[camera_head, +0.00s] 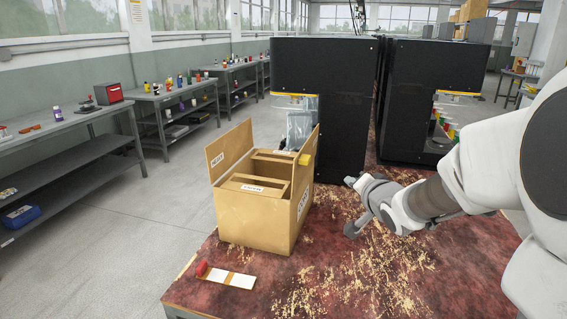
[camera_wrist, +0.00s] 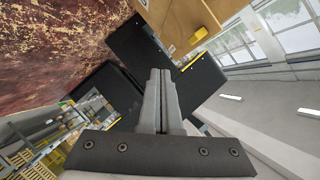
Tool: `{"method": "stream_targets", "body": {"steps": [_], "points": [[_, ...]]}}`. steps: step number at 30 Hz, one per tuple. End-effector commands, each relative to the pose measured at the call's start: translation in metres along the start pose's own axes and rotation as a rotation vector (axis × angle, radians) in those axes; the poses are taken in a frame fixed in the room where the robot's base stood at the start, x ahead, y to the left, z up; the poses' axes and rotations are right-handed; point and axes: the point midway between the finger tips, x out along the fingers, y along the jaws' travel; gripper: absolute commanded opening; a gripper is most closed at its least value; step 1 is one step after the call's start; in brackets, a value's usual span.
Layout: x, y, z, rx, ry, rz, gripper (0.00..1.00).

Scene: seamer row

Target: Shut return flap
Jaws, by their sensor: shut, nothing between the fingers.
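A brown box (camera_head: 252,220) stands on the red, worn tabletop. I cannot read which flap is the return flap. My gripper (camera_head: 350,182) is to the right of the box, apart from it. In the wrist view my gripper (camera_wrist: 160,74) is shut and empty, with brown board (camera_wrist: 178,22) and the yellow block (camera_wrist: 198,36) beyond the fingertips.
Tall black machines (camera_head: 340,115) stand behind the box. A white and orange card (camera_head: 228,277) with a red knob (camera_head: 202,268) lies at the table's front left. Grey benches (camera_head: 75,125) with small items line the left wall. The tabletop right of the box is clear except for pale scuffs.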

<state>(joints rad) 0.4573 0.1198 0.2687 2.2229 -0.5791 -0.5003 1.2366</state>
Motion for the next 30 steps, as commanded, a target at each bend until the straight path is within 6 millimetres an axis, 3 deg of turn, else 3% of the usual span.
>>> {"method": "stream_targets", "body": {"steps": [3,6,13,20,30], "points": [[0.021,0.015,-0.005,0.19,-0.028,-0.116,0.0],[0.031,0.023,-0.007,0.357,-0.069,-0.225,0.0],[0.032,0.034,-0.01,0.641,-0.169,-0.409,0.0],[0.036,0.031,-0.009,0.709,-0.201,-0.457,0.0],[0.094,0.002,-0.006,0.705,-0.202,-0.456,0.0]]}}
